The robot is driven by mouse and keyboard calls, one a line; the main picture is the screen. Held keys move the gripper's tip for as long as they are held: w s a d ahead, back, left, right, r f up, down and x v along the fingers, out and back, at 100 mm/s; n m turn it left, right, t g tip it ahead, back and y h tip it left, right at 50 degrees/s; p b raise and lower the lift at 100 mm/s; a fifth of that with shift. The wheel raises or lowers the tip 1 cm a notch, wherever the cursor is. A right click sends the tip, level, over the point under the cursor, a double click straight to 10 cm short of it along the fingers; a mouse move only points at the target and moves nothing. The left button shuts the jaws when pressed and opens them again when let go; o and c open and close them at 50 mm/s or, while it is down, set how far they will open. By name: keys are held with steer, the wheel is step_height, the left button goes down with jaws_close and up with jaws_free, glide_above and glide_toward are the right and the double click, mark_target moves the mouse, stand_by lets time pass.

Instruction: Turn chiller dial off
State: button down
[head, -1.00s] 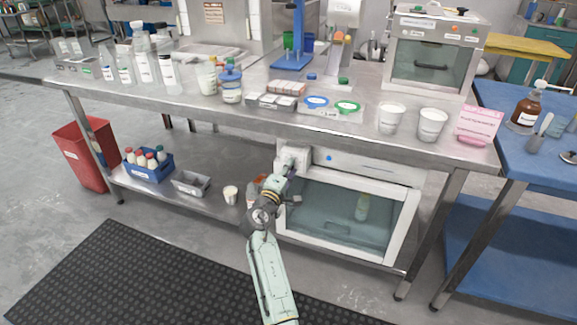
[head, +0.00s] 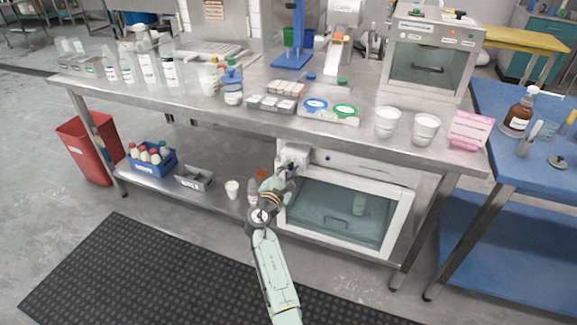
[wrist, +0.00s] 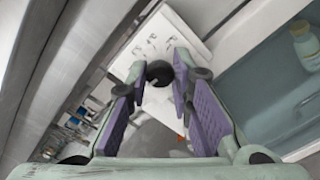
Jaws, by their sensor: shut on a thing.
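The chiller (head: 345,212) is a white box with a glass front on the lower shelf under the steel bench. A bottle (head: 359,204) shows behind its glass, and also in the wrist view (wrist: 306,46). My gripper (head: 289,168) is at the white panel on the chiller's upper left. In the wrist view the dial (wrist: 159,73) is a dark round knob on that white panel, between my purple-padded fingertips. My gripper is shut on the dial. In the head view my gripper hides the dial, and the marks on the panel are too blurred to read.
The bench top (head: 215,110) overhangs the chiller close above my gripper. A small cup (head: 232,189), a grey tray (head: 194,178) and a blue crate of bottles (head: 151,159) stand on the lower shelf to the left. The floor in front is clear.

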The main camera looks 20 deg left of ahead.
steer(key=shift+n+p, duration=0.35)
steer(key=shift+n, duration=0.65)
steer(key=c, duration=1.4)
jaws_free()
steer(key=shift+s, duration=0.1)
steer(key=s, duration=1.2)
steer(key=shift+a, duration=0.2)
steer(key=shift+w, duration=0.1)
